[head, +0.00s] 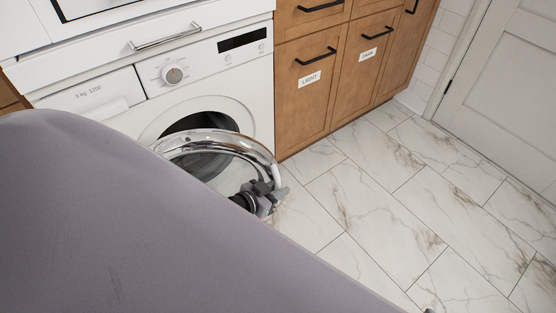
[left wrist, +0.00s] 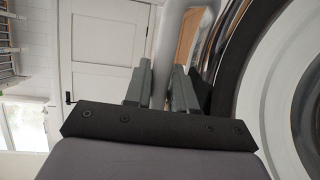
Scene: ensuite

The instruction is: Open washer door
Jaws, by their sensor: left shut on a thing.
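My left gripper (head: 266,192) is shut on the door's outer edge, at the lower right of the rim. In the left wrist view its two fingers (left wrist: 162,85) stand on either side of a pale grey strip of the door (left wrist: 168,45). My own arm hides the lower washer front. My right gripper is not in view.
Wooden cabinets (head: 337,85) with black handles and LIGHT and DARK labels stand right of the washer. A drawer with a metal bar handle (head: 166,38) is above it. The marble tile floor (head: 400,200) is clear towards a white room door (head: 505,90).

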